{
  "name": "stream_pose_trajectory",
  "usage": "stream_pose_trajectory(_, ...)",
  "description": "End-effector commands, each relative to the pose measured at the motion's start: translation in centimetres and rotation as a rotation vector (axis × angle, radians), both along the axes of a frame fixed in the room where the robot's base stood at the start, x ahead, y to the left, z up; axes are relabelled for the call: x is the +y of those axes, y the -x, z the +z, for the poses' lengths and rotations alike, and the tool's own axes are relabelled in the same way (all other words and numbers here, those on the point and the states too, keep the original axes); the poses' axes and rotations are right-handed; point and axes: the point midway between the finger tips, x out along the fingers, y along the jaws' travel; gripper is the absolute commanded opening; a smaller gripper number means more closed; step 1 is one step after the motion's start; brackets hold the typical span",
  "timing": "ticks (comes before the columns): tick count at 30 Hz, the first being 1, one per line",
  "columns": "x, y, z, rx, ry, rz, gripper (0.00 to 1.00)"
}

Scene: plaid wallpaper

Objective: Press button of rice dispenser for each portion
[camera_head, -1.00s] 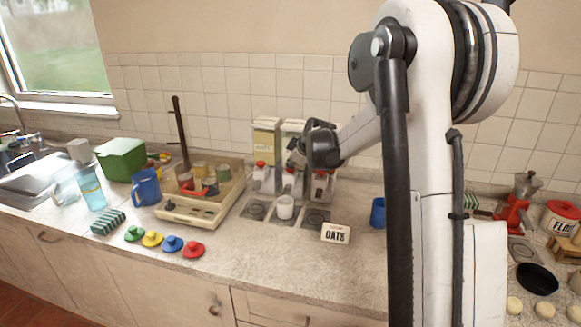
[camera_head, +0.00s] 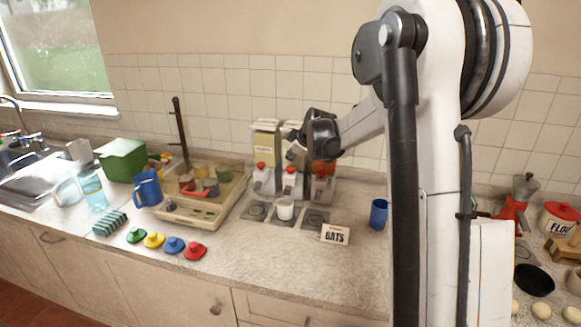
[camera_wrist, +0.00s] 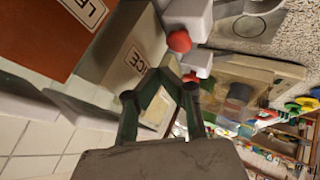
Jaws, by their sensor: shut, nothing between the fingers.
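Three dispensers with red buttons stand in a row against the tiled wall. In the wrist view the rice dispenser (camera_wrist: 125,65) carries a label partly reading "RICE", and a round red button (camera_wrist: 179,41) shows just beyond my fingers. It appears to be the middle dispenser (camera_head: 291,185) in the head view. A white cup (camera_head: 285,208) stands upright below the middle dispenser. My gripper (camera_head: 293,152) is shut and empty, above the middle dispenser's red button and apart from it. It also shows in the wrist view (camera_wrist: 172,75), its fingers partly covering the dispensers.
An "OATS" card (camera_head: 335,234) stands in front of the dispensers. A blue cup (camera_head: 379,213) is to the right. A beige tray (camera_head: 200,212) with small cups and a blue mug (camera_head: 148,188) are left. Several coloured lids lie near the counter front. The counter centre front is clear.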

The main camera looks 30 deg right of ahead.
Motion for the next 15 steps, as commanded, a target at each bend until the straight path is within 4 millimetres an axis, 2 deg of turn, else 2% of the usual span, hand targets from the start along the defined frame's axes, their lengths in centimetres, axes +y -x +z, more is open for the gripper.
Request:
stream_pose_trajectory(9,0.0,0.0,2.9,0.0,0.0,0.0,0.0)
stream_pose_trajectory(15,0.0,0.0,3.3,0.0,0.0,0.0,0.0)
